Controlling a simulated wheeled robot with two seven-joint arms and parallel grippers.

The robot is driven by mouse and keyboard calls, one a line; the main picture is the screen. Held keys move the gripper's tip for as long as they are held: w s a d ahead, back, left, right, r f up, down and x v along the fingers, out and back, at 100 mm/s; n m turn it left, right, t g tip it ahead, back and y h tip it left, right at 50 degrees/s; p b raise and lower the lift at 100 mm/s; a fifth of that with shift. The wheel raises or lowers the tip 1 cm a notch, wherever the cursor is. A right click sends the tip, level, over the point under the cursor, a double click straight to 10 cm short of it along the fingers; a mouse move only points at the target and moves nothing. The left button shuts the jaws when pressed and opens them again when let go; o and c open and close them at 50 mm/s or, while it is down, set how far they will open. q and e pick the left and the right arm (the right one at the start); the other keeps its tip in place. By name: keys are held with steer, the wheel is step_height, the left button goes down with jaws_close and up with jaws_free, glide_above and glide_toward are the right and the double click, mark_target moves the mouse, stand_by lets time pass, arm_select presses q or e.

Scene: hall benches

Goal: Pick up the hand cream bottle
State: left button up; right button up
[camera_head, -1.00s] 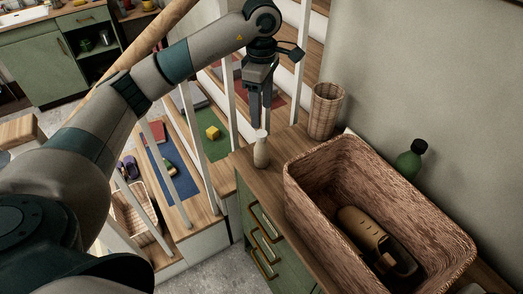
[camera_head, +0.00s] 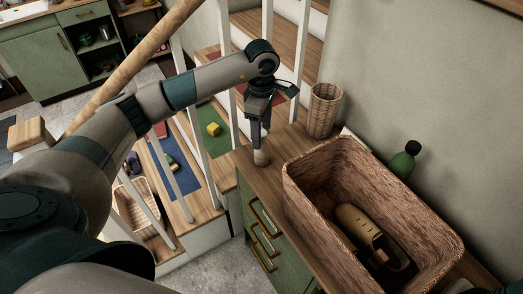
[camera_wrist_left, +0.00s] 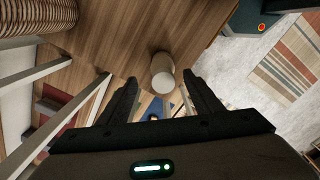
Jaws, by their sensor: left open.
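The hand cream bottle (camera_head: 261,157) is a small pale beige bottle standing upright on the wooden cabinet top, near its back left corner. In the left wrist view the left gripper (camera_wrist_left: 160,82) is open, with a gap between the bottle and each finger. My right gripper is not in view.
A large wicker basket (camera_head: 300,192) holding a brown shoe-like item (camera_head: 362,228) stands right of the bottle. A tall woven cup (camera_head: 323,110) stands behind it, and a green bottle (camera_head: 404,160) by the wall. White railing posts (camera_head: 226,85) rise behind my left arm.

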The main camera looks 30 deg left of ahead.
arm_select(q)
steer(key=shift+s+d+f+p, duration=0.1)
steer(key=shift+s+f+p, duration=0.05)
steer(key=shift+f+p, duration=0.5)
steer(key=shift+s+d+f+p, duration=0.1)
steer(key=shift+f+p, duration=0.4)
steer(key=shift+p, duration=0.15)
step_height(320, 180, down, 2)
steer(key=shift+a+p, duration=0.1)
steer(key=shift+p, duration=0.35)
steer(key=shift+f, duration=0.4)
steer(key=c, duration=1.2)
